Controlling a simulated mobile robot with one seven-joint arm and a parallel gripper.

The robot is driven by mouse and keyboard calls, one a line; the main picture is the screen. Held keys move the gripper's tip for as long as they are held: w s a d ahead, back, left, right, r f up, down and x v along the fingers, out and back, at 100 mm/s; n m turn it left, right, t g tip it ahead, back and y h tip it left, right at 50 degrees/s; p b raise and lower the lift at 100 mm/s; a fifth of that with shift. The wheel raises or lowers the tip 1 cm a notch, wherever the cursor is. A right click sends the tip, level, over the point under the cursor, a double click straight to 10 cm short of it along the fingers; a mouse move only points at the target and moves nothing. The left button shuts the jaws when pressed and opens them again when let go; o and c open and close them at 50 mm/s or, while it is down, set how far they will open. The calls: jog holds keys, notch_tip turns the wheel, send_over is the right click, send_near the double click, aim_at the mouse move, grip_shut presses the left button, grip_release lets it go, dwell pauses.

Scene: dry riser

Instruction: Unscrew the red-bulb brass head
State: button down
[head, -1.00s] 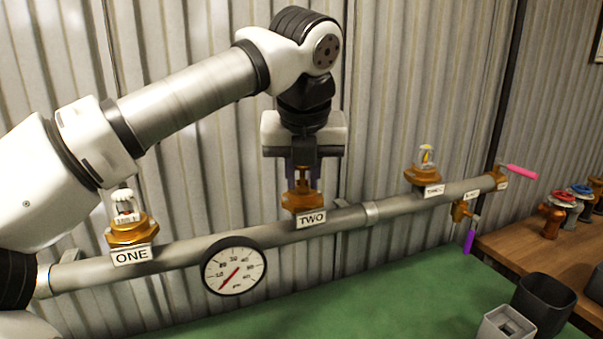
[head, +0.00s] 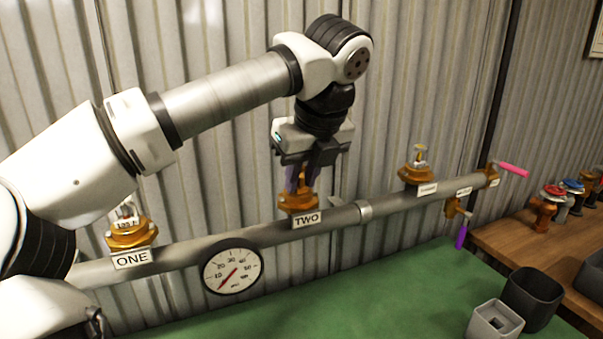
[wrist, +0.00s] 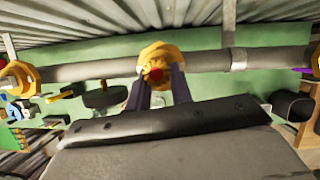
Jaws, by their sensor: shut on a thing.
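The red-bulb brass head (wrist: 156,60) sits on the pipe at the label TWO. In the wrist view its red bulb (wrist: 155,74) shows between my two dark purple fingers. My gripper (head: 300,181) comes down from above and is shut on this head, with a finger on each side. The head's brass base (head: 297,202) shows below the fingers in the head view; its upper part is hidden by them. The wrist view also shows my gripper (wrist: 159,88) closed around the head.
Brass heads stand at ONE (head: 130,234) and on the right (head: 416,174). A round gauge (head: 232,269) hangs on the pipe (head: 258,234). A pink-handled valve (head: 513,170) and a purple handle (head: 461,237) are at the right end. Cups (head: 533,297) stand on the green bench (head: 400,290).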

jog(key=n, duration=0.1)
jog(key=n+y+p, duration=0.1)
jog(key=shift+w+d+r+n+g, duration=0.1)
jog(key=shift+d+r+n+g, duration=0.1)
jog(key=shift+n+g, duration=0.2)
jog(key=n+p, duration=0.1)
jog(key=n, duration=0.2)
jog(key=shift+w+f+g+y, duration=0.1)
jog(key=shift+w+g+y, duration=0.05)
jog(key=shift+g+y, duration=0.25)
jog(key=c, duration=1.1)
grip_release()
jog(key=shift+f, duration=0.1)
